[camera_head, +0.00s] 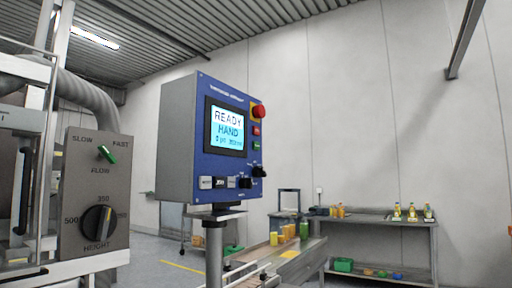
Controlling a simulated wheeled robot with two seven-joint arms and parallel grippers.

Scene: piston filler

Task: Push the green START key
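The blue-fronted control box (222,140) stands on a grey post in the middle of the view, its face turned to the right. A small green key (256,146), taken to be START, is on the right side of its face; its lettering is too small to read. A red key (256,130) is right above it, and a red mushroom button (259,111) is above that. The lit screen (228,129) reads READY and HAND. Neither of my grippers is in view.
Black knobs (258,171) sit below the green key. A grey plate (92,195) with a green FLOW lever and a HEIGHT dial stands at left. A conveyor (300,257) with green and orange containers runs behind the post. A shelf table (385,222) stands at right.

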